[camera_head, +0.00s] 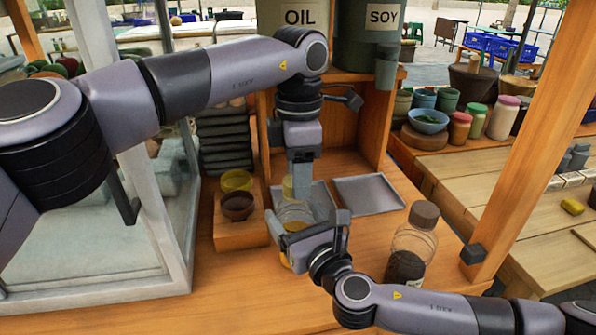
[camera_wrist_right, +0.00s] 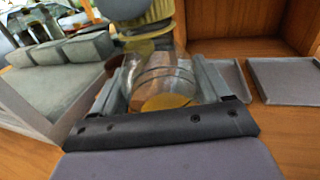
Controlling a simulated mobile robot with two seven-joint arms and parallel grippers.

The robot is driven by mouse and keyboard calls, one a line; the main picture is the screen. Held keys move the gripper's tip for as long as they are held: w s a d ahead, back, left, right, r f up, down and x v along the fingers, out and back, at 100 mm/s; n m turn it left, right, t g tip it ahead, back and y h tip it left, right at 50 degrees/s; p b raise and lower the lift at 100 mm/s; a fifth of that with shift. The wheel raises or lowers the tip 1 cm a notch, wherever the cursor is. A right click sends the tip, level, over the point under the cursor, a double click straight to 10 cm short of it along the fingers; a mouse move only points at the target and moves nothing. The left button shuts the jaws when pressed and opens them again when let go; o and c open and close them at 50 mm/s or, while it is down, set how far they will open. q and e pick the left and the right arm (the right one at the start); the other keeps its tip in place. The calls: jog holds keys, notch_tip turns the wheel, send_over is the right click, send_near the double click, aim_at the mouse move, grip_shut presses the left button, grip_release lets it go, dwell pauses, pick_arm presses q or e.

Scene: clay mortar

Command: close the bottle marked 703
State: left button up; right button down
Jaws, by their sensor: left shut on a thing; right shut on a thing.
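A clear bottle (camera_head: 292,214) with yellow contents stands upright on the wooden counter, partly hidden by my grippers. My right gripper (camera_head: 310,236) is shut around its body; the right wrist view shows a finger on each side of the clear glass (camera_wrist_right: 165,82). A ridged yellow lid (camera_wrist_right: 150,26) is at the bottle's mouth in that view, and its pale yellow edge shows in the head view (camera_head: 288,187). My left gripper (camera_head: 301,188) points down from above and is shut on this lid. I cannot tell whether the lid is fully seated. No number is readable.
A second bottle (camera_head: 415,240) with a brown cap and dark contents stands to the right. Yellow and brown bowls (camera_head: 237,206) sit on a wooden block at left. Grey trays (camera_head: 368,194) lie behind. A wooden post (camera_head: 530,130) rises at right.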

pick_arm(q)
jog(key=m, duration=0.6)
jog(key=shift+s+m, duration=0.2)
jog(key=shift+m, duration=0.1)
jog(key=m, duration=0.6)
jog(key=shift+s+a, duration=0.1)
jog(key=m, duration=0.6)
jog(key=shift+a, duration=0.15)
jog(key=m, duration=0.7)
jog(key=shift+a, duration=0.15)
jog(key=o, duration=1)
